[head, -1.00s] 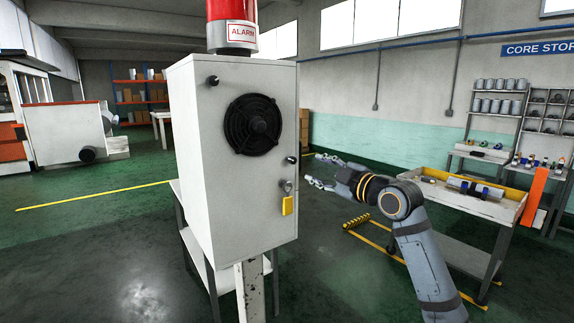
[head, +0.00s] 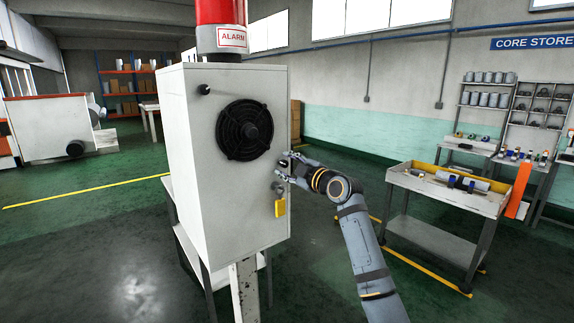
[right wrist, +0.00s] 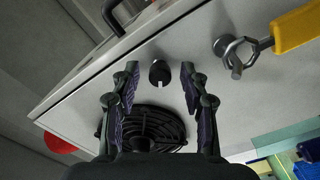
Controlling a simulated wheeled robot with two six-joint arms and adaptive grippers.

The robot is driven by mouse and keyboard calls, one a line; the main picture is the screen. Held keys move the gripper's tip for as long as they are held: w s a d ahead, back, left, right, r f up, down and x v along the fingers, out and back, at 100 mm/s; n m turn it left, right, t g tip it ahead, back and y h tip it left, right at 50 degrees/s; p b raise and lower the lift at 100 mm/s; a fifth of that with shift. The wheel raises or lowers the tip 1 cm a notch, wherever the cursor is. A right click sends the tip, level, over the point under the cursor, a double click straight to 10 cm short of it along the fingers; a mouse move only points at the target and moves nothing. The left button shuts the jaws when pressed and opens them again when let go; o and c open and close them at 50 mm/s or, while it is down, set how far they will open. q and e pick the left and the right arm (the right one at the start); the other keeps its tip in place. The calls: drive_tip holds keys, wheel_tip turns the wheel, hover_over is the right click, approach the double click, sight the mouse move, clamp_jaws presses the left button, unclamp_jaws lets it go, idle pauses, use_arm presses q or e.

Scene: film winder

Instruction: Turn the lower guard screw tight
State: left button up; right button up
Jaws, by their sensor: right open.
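The lower guard screw (right wrist: 159,73) is a small black slotted knob on the white cabinet (head: 206,215). In the right wrist view it shows between my right gripper's two parted fingertips, with a gap on each side. I cannot tell whether the tips reach past its head. In the head view my right gripper (head: 284,164) covers the screw at the cabinet's right edge. A similar upper screw (head: 204,90) sticks out at the cabinet's upper left. The black fan guard (head: 245,130) lies between the two screws. My left gripper is not in view.
A metal latch or key (right wrist: 238,50) with a yellow tag (head: 280,208) sits just below the lower screw, close to my right gripper. A red alarm lamp (head: 221,12) tops the cabinet. A tool cart (head: 420,232) stands to the right. Floor in front is clear.

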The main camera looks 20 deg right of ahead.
clamp_jaws()
